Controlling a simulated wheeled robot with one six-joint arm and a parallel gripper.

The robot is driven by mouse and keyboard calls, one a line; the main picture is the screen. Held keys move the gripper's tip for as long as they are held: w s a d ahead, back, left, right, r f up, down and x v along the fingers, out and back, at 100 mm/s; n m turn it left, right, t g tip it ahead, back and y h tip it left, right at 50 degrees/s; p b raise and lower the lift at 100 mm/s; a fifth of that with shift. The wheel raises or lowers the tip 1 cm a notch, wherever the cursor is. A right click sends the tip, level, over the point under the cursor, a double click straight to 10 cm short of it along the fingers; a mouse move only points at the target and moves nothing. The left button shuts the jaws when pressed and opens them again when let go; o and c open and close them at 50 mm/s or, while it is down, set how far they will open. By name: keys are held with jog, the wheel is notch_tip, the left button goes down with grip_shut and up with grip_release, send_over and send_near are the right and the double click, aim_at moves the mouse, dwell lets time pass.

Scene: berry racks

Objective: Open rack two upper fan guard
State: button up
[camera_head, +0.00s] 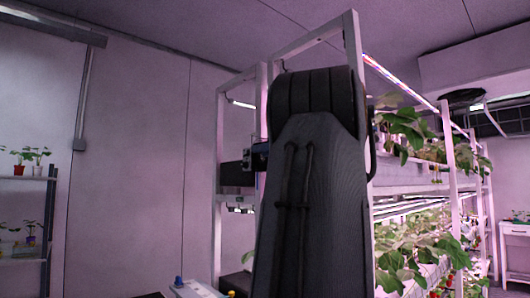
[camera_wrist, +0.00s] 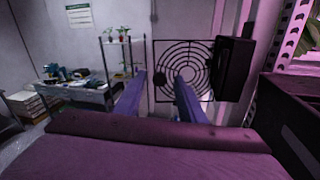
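A fan guard (camera_wrist: 205,86), a dark square grille of concentric rings, shows in the wrist view, seen nearly face-on. Its right edge meets a dark box (camera_wrist: 235,68) beside the white rack post, and pale wall shows through its rings. It appears swung out from the box, though the hinge is not clear. My gripper (camera_wrist: 160,78) has two blue fingers spread apart with nothing between them. The right finger overlaps the guard in the picture; I cannot tell whether it touches. In the head view my arm hides the guard and gripper.
A white plant rack (camera_head: 356,45) stands behind my arm in the head view. In the wrist view, a perforated post (camera_wrist: 287,40) is at the right, and a shelf with plants (camera_wrist: 124,42) and a cluttered table (camera_wrist: 88,94) are at the left.

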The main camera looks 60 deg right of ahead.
jog(key=s+b, duration=0.3)
jog(key=s, duration=0.4)
jog(key=shift+s+a, duration=0.25)
jog(key=shift+s, duration=0.15)
